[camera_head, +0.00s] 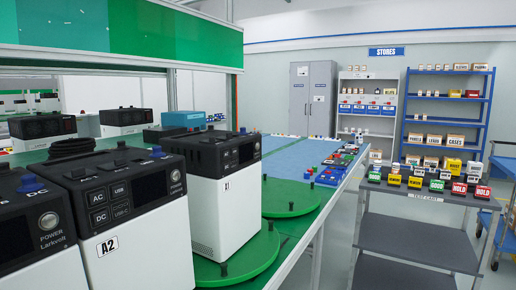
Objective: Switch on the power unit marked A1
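Several black-and-white power units stand on the green-topped bench at the left. The nearest fully seen one (150,240) carries the label A2 and has AC, DC and USB marks and a round power knob on its black top part. Behind it, another power unit (213,215) stands on a green turntable disc (238,264); its small label is too small to read surely, perhaps A1 or X1. A unit at the left edge (40,270) is cut off, and its label is not seen. Neither gripper is in view.
A second green disc (290,197) is empty. Small coloured parts lie on the blue bench surface (295,160). A grey cart (405,238) with small labelled boxes stands at the right. Shelves (446,118) and a grey cabinet (312,98) line the back wall. Floor shows between bench and cart.

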